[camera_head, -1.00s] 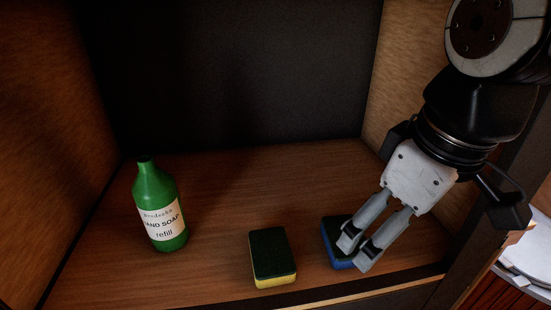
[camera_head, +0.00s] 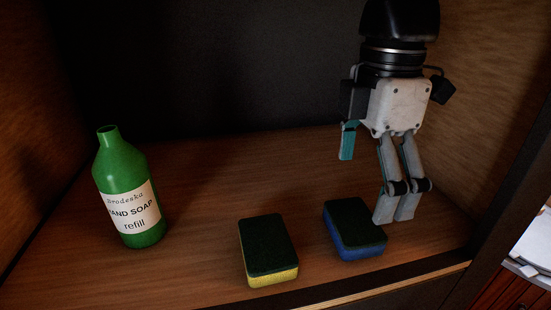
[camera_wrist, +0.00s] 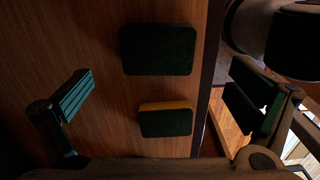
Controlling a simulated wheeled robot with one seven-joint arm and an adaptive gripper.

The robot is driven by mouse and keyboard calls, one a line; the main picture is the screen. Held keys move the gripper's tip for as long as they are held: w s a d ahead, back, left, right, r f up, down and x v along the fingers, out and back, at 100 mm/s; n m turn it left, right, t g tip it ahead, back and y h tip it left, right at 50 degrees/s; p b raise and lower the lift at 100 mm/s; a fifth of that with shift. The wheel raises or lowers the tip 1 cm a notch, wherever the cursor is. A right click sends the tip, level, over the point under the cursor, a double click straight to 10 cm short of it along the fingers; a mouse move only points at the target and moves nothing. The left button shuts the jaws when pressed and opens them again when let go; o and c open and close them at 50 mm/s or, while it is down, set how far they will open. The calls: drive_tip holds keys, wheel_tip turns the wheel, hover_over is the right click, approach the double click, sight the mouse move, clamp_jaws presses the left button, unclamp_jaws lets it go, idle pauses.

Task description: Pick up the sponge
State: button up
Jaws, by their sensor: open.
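A blue sponge with a dark green top (camera_head: 354,223) lies flat on the wooden shelf floor near its front edge. A yellow sponge with a dark green top (camera_head: 267,246) lies apart from it, to its left. My gripper (camera_head: 368,180) is open and empty. Its fingers are spread above and behind the blue sponge, partly overlapping its right edge in the head view; contact cannot be told. In the wrist view, the open fingers (camera_wrist: 160,98) flank both sponges: the yellow-edged one (camera_wrist: 166,122) and a larger-looking dark one (camera_wrist: 158,50).
A green hand soap bottle (camera_head: 127,190) stands upright at the left. Cabinet walls close the left, back and right sides. A front lip (camera_head: 380,288) runs close to both sponges. The shelf floor between bottle and back wall is clear.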

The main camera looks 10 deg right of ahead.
sight(355, 219)
wheel_tip(355, 219, down, 6)
drive_tip(key=shift+w+f+b, duration=0.15)
drive_tip(key=shift+b, duration=0.7)
drive_tip(key=c, duration=0.7)
